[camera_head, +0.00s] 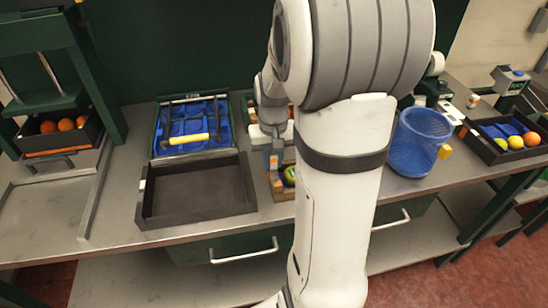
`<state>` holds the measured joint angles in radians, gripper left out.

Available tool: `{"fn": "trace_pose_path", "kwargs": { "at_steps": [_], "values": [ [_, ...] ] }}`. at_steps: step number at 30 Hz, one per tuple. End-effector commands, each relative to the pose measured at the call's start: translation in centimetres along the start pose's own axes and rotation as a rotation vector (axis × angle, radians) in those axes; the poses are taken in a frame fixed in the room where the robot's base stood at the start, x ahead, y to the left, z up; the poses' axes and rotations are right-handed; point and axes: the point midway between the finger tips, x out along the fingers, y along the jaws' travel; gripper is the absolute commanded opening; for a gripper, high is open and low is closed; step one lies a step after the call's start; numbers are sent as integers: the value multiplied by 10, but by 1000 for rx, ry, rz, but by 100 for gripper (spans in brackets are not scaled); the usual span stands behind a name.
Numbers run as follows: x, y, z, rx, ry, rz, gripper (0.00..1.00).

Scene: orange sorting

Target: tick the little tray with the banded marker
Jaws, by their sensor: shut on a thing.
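My gripper (270,142) is left of my large arm, low over a small light-brown tray (281,195). It is shut on a slim upright thing with an orange part (273,162), which seems to be the banded marker; it is small and partly hidden. The little tray stands right of a black tray and holds a round green fruit (290,174). My arm hides the tray's right side. I cannot tell whether the marker's tip touches the tray.
An empty black tray (150,205) lies at the bench front. Behind it, a blue-lined tray (166,117) holds a yellow-handled tool (188,139). A blue basket (420,140) stands right. A press with oranges (65,125) stands left; a fruit tray (490,153) is far right.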

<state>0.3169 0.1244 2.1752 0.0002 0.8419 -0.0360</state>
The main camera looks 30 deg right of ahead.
Motion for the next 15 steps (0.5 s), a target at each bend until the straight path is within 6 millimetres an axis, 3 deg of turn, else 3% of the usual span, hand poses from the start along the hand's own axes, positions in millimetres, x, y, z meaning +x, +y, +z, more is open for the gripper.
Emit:
{"fn": "trace_pose_path", "kwargs": {
  "at_steps": [15],
  "values": [
    [-37,0,0,0,1,0,0]
  ]
}}
